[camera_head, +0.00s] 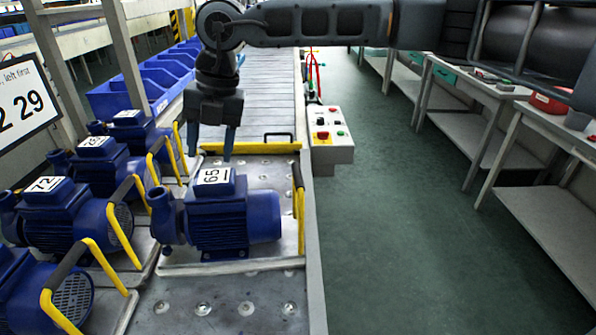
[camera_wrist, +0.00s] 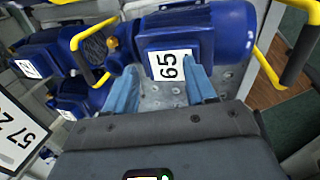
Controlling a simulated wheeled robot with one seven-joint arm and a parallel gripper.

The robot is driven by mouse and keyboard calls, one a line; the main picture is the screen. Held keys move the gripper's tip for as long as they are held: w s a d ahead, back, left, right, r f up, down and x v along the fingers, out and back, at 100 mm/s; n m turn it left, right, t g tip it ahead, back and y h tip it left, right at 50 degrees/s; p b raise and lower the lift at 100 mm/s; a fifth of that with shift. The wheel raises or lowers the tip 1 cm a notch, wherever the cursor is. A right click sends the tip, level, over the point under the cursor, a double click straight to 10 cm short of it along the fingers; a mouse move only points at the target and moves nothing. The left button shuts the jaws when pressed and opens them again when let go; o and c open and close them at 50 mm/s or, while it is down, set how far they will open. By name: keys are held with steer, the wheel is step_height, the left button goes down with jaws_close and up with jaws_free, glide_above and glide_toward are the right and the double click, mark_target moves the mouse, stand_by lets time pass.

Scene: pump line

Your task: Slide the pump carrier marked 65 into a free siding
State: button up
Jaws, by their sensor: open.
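The blue pump marked 65 (camera_head: 230,222) lies on a flat metal carrier (camera_head: 215,268) on the right-hand lane of the steel ball table. A yellow-ended handle (camera_head: 299,205) with a dark grip stands at its right side. My gripper (camera_head: 211,148) is above and behind the pump, pointing down, its blue fingers apart with nothing seen between them. In the wrist view the pump marked 65 (camera_wrist: 200,35) lies just beyond my open fingertips (camera_wrist: 162,85), with its label showing between them. I cannot tell whether a finger touches it.
Several other blue pumps stand in a row at left, including one marked 72 (camera_head: 60,205), with yellow handles toward the lane. A yellow bar (camera_head: 250,146) crosses the lane behind. A control box (camera_head: 328,138) is at the right edge. The lane's front is bare.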

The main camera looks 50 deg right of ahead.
steer(key=p, duration=0.5)
glide_above(299, 173)
steer(key=shift+w+a+r, duration=0.15)
steer(key=shift+w+a, duration=0.05)
steer(key=f+b, duration=0.1)
steer(key=f, duration=0.1)
steer(key=f+b, duration=0.1)
steer(key=f, duration=0.1)
steer(key=f+b, duration=0.2)
steer(key=f, duration=0.1)
steer(key=shift+s+d, duration=0.2)
steer(key=shift+s, duration=0.1)
steer(key=shift+w+a+f+b, duration=0.1)
steer(key=shift+w+f+b, duration=0.05)
steer(key=shift+f+b, duration=0.25)
steer(key=shift+r, duration=0.1)
jaws_close()
